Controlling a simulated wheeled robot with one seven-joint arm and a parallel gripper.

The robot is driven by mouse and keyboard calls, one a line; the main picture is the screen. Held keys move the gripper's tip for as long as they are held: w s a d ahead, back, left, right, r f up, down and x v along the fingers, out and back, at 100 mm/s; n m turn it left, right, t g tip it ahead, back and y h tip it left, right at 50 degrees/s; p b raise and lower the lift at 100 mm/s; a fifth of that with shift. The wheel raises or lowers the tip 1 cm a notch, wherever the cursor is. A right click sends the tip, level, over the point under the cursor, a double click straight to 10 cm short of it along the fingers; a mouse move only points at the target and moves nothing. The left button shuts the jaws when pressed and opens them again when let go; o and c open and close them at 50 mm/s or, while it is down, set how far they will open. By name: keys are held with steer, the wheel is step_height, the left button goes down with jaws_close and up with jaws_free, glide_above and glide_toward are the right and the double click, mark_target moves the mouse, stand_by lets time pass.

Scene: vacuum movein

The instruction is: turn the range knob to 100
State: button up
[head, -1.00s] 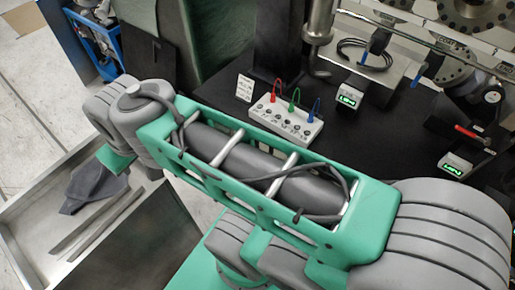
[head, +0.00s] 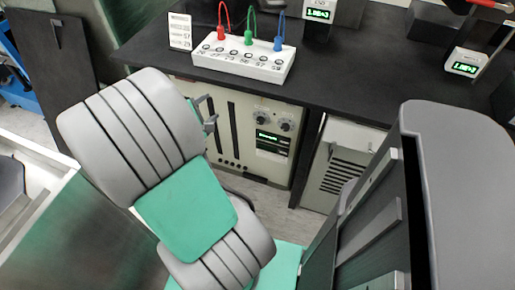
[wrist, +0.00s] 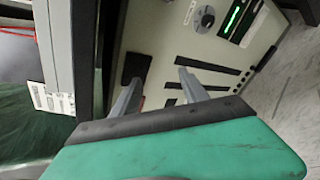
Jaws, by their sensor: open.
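Two dark round knobs, a left one (head: 262,119) and a right one (head: 286,124), sit on the upper part of a cream instrument panel (head: 231,147) under the black bench top. Their lettering is too small to read, so I cannot tell which is the range knob or its setting. One knob (wrist: 207,18) shows at the top of the wrist view beside a green-lit display (wrist: 234,18). My gripper (wrist: 159,76) is open and empty in front of the panel, apart from the knob. In the head view my gripper (head: 211,113) is left of both knobs, partly hidden by my arm.
A white box (head: 243,61) with red, green and blue leads stands on the black bench top (head: 345,62), beside a label card (head: 180,32). Dark vertical slots line the panel. A vented grey unit (head: 346,165) is to the right. An open metal drawer (head: 40,190) is at left.

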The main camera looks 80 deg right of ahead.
steer(key=s+d+f+n+g+h+b, duration=0.1)
steer(key=s+d+f+n+b, duration=0.1)
steer(key=s+f+n+b, duration=0.3)
steer(key=s+d+f+g+h+b, duration=0.1)
steer(key=s+d+f+h+b, duration=0.15)
steer(key=f, duration=0.45)
steer(key=n+h+b, duration=0.2)
steer(key=n+b, duration=0.5)
steer(key=n, duration=0.2)
glide_toward(259, 122)
steer(key=d, duration=0.1)
steer(key=shift+t+y, duration=0.25)
steer(key=shift+t, duration=0.15)
steer(key=d, duration=0.3)
steer(key=s+d, duration=0.1)
steer(key=d, duration=0.3)
steer(key=shift+s+d+r, duration=0.1)
steer(key=shift+s+r, duration=0.1)
steer(key=shift+r, duration=0.05)
jaws_close()
